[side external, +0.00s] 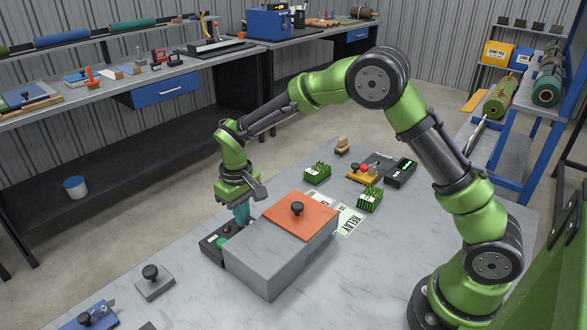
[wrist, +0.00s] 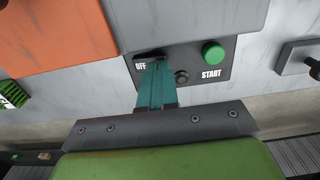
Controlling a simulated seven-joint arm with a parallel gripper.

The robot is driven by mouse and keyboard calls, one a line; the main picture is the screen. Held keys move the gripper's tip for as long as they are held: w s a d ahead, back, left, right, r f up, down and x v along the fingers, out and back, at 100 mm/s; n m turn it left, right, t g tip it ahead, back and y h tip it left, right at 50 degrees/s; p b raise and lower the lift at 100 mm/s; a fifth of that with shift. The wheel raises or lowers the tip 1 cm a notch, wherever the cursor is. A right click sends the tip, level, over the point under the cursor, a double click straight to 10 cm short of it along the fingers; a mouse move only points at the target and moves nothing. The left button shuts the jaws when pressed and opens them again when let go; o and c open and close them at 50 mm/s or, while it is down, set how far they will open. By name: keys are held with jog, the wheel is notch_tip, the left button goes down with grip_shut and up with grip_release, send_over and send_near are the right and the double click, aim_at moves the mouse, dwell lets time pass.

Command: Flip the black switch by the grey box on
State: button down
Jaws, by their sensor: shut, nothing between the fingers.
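The grey box (side external: 262,258) with an orange lid (side external: 287,214) stands on the bench; it also shows in the wrist view (wrist: 190,22). Beside it lies a dark control panel (side external: 212,250) with a green START button (wrist: 213,53), a small dark round part (wrist: 181,77) and an OFF label (wrist: 140,66). The black switch (wrist: 146,57) is at the panel's left end in the wrist view, partly hidden by my fingertips. My gripper (wrist: 155,66) is shut and empty, its teal fingers at the switch by the OFF label. I cannot tell whether they touch it.
A grey plate with a black knob (side external: 154,281) and a blue block (side external: 90,316) lie at the near left. Green finned blocks (side external: 317,174) and a black device (side external: 400,172) stand beyond the box. The bench right of the box is bare.

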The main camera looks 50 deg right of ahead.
jog(key=shift+f, duration=0.55)
jog(key=shift+r, duration=3.55)
jog(key=shift+s+f, duration=0.15)
jog(key=shift+f, duration=0.2)
jog(key=s+d+r+m+t, duration=0.1)
jog(key=s+d+r+t, duration=0.1)
jog(key=s+r, duration=0.2)
jog(key=s+d+r+m+t+y, duration=0.1)
jog(key=s+r, duration=0.4)
jog(key=s, duration=0.6)
jog(key=s+d+r+m+t+y, duration=0.1)
jog(key=s+d+r+m+t, duration=0.1)
jog(key=s, duration=0.6)
notch_tip(320, 180, up, 3)
jog(key=shift+s+d+r+t, duration=0.15)
jog(key=shift+d+t, duration=0.55)
jog(key=shift+t, duration=0.4)
